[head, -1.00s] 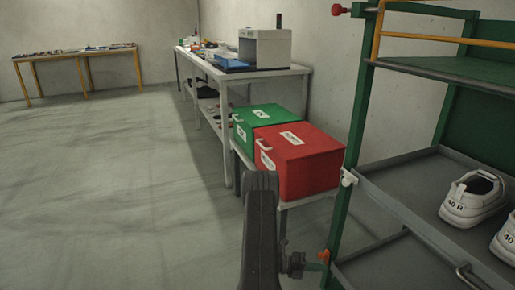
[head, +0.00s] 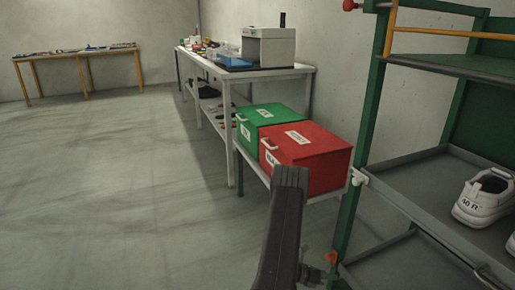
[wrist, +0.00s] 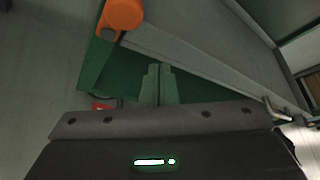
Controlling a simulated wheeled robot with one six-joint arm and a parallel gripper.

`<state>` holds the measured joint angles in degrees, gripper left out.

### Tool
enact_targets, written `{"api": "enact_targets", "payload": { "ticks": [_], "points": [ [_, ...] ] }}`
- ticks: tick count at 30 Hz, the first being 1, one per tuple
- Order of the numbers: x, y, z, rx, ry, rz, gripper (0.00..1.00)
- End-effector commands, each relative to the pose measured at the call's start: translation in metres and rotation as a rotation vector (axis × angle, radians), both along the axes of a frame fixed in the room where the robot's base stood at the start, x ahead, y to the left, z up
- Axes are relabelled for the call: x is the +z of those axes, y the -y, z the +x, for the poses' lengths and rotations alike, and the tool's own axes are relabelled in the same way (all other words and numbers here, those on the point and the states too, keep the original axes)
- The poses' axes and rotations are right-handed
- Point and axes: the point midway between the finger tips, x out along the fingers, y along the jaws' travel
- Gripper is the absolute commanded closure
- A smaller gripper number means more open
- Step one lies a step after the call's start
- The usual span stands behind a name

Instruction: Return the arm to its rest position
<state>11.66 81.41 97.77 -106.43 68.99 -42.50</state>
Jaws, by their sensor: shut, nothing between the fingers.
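My arm (head: 281,228) rises from the bottom of the head view, in front of the low stand with the boxes and left of the green rack (head: 361,180). In the wrist view my gripper (wrist: 158,72) is shut, its two fingers together with nothing between them. Behind the fingers are a green part and a grey shelf of the rack (wrist: 200,62). An orange knob (wrist: 122,13) shows above and left of the fingers, apart from them. My fingertips cannot be made out in the head view.
A green box (head: 262,121) and a red box (head: 318,160) sit on a low stand. A white shoe (head: 485,197) stands on the rack's grey shelf. A workbench (head: 290,73) lines the wall, and another table (head: 75,54) stands far left. The floor at left is clear.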

Motion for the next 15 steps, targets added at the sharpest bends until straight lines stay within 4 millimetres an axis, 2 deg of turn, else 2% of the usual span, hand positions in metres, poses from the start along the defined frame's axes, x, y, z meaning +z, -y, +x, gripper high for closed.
{"api": "enact_targets", "payload": {
  "ticks": [9,15],
  "points": [
    [-0.012,0.006,-0.004,-0.011,0.168,0.082,1.00],
    [-0.014,0.008,-0.004,-0.010,0.216,0.102,1.00]
  ]
}}
